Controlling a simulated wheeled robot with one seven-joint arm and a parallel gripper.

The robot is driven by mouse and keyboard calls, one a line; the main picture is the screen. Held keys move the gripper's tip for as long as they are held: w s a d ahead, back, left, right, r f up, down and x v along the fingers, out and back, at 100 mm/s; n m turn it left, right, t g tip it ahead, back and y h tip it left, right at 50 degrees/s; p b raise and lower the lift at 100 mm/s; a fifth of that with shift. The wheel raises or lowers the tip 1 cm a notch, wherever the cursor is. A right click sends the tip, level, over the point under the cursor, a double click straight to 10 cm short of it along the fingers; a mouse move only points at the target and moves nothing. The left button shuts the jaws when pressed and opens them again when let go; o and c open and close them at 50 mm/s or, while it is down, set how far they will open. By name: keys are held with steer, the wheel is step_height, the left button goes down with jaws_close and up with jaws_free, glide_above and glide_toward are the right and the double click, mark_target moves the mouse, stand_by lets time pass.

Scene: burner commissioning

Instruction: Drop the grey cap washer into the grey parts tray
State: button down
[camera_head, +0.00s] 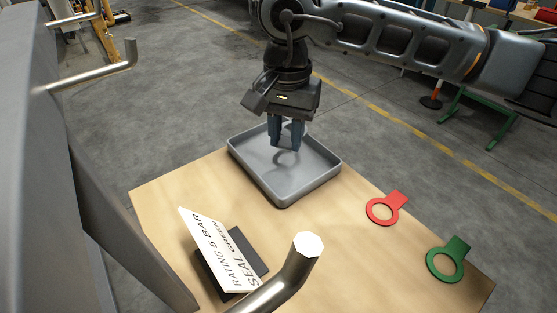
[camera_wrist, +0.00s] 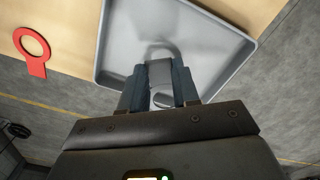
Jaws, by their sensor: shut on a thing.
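The grey parts tray (camera_head: 312,187) lies on the wooden table's far edge in the head view, and it fills the upper middle of the wrist view (camera_wrist: 205,40). My gripper (camera_head: 286,145) points down over the tray. It is shut on the grey cap washer (camera_head: 287,159), whose ring shows just below the fingertips, grey against grey. In the wrist view the washer (camera_wrist: 160,73) shows between the two fingers (camera_wrist: 158,82). The washer looks to be inside the tray's outline; its exact height above the tray floor is hard to tell.
A red washer (camera_head: 386,208) and a green washer (camera_head: 447,261) lie on the table to the right. A tilted white sign (camera_head: 218,250) reading "RATING 5 BAR" and "SEAL GREEN" stands at the front left. A metal pipe end (camera_head: 300,255) rises in front, and a grey panel (camera_head: 60,180) borders the left.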

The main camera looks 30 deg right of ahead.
steer(key=shift+f, duration=0.85)
steer(key=c, duration=0.8)
jaws_free()
steer(key=shift+o, duration=0.2)
steer(key=shift+r+b, duration=0.55)
steer(key=shift+r, duration=3.35)
